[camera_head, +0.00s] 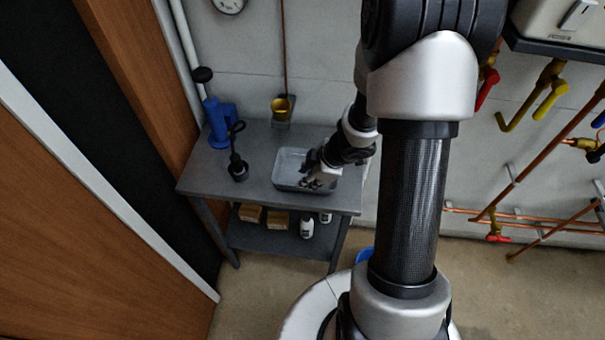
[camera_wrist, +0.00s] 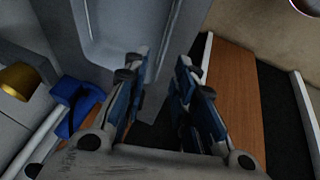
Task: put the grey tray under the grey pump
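The grey tray (camera_head: 290,158) is a shallow rectangular tray on the grey workbench, near its right side. It fills the upper middle of the wrist view (camera_wrist: 135,30). My gripper (camera_head: 316,183) is at the tray's near right part. In the wrist view my gripper's two blue-and-black fingers (camera_wrist: 161,62) stand apart with a gap between them, and a side of the tray lies at the fingertips. I cannot tell whether they touch it. I cannot make out a grey pump in either view.
The workbench (camera_head: 255,190) also holds a blue tool (camera_head: 217,125) and a black upright tool (camera_head: 238,168). A yellow cup (camera_head: 282,106) is behind. Boxes (camera_head: 250,212) and white bottles (camera_head: 307,226) occupy the lower shelf. Copper pipes (camera_head: 555,228) and valves line the right wall. A wooden door stands left.

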